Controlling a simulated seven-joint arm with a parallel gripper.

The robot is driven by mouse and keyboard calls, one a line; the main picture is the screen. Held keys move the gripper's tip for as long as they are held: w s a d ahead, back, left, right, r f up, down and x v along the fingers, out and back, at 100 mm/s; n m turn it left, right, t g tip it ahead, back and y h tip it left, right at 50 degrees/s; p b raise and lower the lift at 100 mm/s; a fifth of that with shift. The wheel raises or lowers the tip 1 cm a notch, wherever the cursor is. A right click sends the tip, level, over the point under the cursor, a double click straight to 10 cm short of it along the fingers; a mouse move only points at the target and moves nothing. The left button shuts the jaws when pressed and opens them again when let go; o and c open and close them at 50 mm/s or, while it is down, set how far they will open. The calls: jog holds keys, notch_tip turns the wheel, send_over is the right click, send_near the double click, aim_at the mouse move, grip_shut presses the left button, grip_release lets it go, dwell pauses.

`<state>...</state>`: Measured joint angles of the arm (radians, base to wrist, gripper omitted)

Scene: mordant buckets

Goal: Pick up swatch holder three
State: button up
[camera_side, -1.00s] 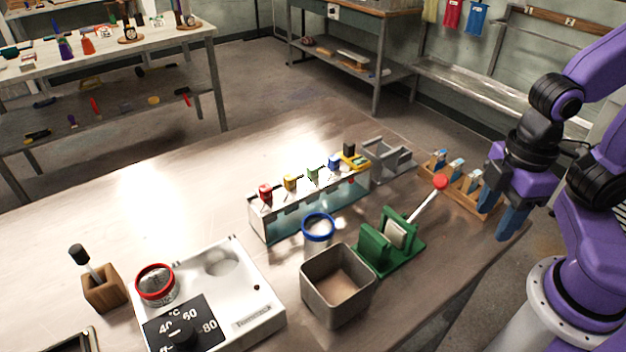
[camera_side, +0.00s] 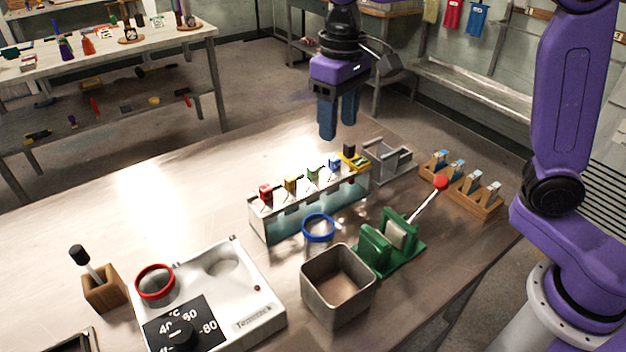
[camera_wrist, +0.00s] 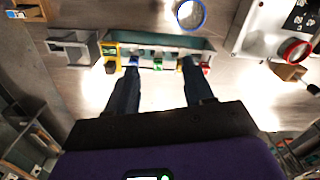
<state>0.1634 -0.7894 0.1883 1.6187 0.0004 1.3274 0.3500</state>
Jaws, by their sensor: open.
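Red (camera_side: 266,194), yellow (camera_side: 290,184), green (camera_side: 313,174) and blue (camera_side: 334,163) clips stand in a row along a long clear-sided trough (camera_side: 262,229). I see no numbers on them, so I cannot tell which is swatch holder three. My gripper (camera_side: 338,128) hangs above and behind the trough, fingers pointing down, open and empty. In the wrist view my fingers (camera_wrist: 161,68) are spread wide on either side of the green clip (camera_wrist: 158,63). The blue clip (camera_wrist: 133,61) and a red clip (camera_wrist: 205,67) also show there; the yellow clip is mostly hidden by a finger.
A yellow device (camera_side: 355,161) and a grey metal stand (camera_side: 390,160) adjoin the trough's right end. A blue-rimmed beaker (camera_side: 318,228), steel bin (camera_side: 338,285) and green press (camera_side: 392,248) stand in front. A wooden rack (camera_side: 465,199) is at right.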

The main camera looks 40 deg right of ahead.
aim_at(313, 167)
jog(key=w+r+m, duration=0.2)
jog(key=w+m, duration=0.1)
jog(key=w, duration=0.4)
notch_tip(313, 167, down, 18)
jog(key=shift+a+r, duration=0.1)
jog(key=shift+r, duration=0.1)
grip_shut()
dwell(0.3)
